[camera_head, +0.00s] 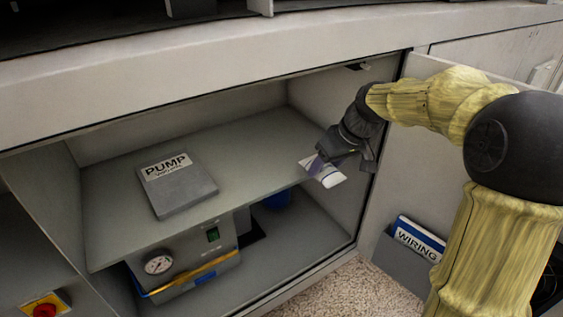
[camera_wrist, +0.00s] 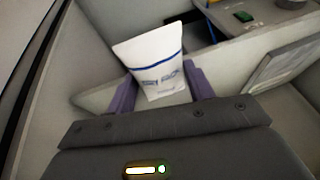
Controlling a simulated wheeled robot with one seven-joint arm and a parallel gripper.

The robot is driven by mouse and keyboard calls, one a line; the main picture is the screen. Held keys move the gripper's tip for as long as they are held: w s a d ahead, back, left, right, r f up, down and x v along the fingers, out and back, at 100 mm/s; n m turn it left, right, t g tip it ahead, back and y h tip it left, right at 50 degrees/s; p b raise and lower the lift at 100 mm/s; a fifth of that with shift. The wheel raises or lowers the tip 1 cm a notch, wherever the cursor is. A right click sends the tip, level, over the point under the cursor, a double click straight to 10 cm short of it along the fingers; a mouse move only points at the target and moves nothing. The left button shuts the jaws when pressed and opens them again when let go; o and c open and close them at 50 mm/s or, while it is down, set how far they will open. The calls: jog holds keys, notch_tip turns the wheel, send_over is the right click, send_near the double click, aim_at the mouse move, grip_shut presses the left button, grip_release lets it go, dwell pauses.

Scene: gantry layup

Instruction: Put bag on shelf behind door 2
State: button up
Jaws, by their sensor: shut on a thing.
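A white bag (camera_wrist: 150,52) with a blue stripe and blue print is between the purple fingers of my gripper (camera_wrist: 160,92) in the wrist view. My gripper (camera_head: 318,166) is shut on it. In the head view the bag (camera_head: 331,177) shows at the front right edge of the cabinet's upper shelf (camera_head: 240,150). I cannot tell whether the bag touches the shelf. The door (camera_head: 400,180) stands open at the right, partly hidden by my arm. No door number is visible.
A grey binder marked PUMP (camera_head: 178,187) lies on the left of the shelf. Below it stands a grey unit with a gauge (camera_head: 185,272) and a blue object (camera_head: 278,200). A WIRING booklet (camera_head: 418,238) sits in the door's pocket. The shelf's right half is clear.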

jog(key=w+a, duration=0.1)
jog(key=a, duration=0.1)
jog(key=w+a+b, duration=0.2)
jog(key=a, duration=0.1)
jog(key=shift+w+a+f, duration=0.15)
jog(key=shift+w+a, duration=0.05)
jog(key=shift+a, duration=0.2)
jog(key=shift+w, duration=0.1)
jog(key=a, duration=0.1)
jog(key=w+a+b, duration=0.2)
jog(key=shift+a+f, duration=0.25)
jog(key=shift+a, duration=0.1)
jog(key=shift+d+f+b, duration=0.15)
jog(key=shift+f+b, duration=0.3)
jog(key=shift+b, duration=0.35)
jog(key=shift+w, duration=0.1)
